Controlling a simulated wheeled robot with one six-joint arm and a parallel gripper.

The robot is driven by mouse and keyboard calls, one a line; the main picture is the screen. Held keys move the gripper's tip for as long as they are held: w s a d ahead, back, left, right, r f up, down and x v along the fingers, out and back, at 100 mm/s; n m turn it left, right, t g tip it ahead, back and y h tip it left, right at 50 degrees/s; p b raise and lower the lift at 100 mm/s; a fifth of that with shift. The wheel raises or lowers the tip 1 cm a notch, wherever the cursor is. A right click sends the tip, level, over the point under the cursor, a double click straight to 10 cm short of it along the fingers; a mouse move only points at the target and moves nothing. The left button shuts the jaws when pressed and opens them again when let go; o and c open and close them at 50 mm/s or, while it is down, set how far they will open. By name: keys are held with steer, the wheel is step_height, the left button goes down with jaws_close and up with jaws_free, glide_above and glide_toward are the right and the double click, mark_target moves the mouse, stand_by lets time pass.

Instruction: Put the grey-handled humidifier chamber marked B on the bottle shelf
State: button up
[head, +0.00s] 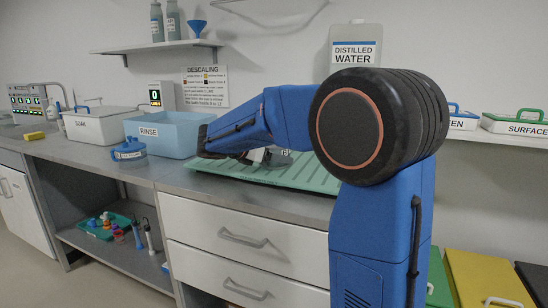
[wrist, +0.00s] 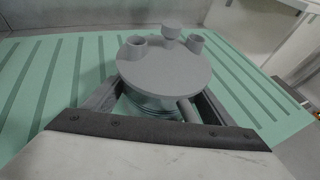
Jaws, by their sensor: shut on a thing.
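My gripper (wrist: 155,103) is shut on a grey-topped chamber (wrist: 165,68) with round ports on its lid; a grey handle (wrist: 187,108) shows between the fingers. It is over the ribbed green drain mat (wrist: 38,85); I cannot tell if it touches it. In the head view the chamber (head: 270,155) is small and partly hidden by my arm, and no letter B is readable. The wall shelf with bottles (head: 150,46) is at the upper left, holding two grey bottles (head: 165,22) and a blue funnel (head: 197,27), with bare space at its left part.
A blue-lidded chamber (head: 129,149) stands on the counter beside the blue RINSE tub (head: 165,133) and white SOAK tub (head: 95,127). A DISTILLED WATER container (head: 355,52) stands at the back. Lidded boxes (head: 515,123) are at right. A lower shelf holds a green tray (head: 105,228).

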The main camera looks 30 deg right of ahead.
steer(key=shift+f, duration=0.1)
steer(key=o, duration=1.6)
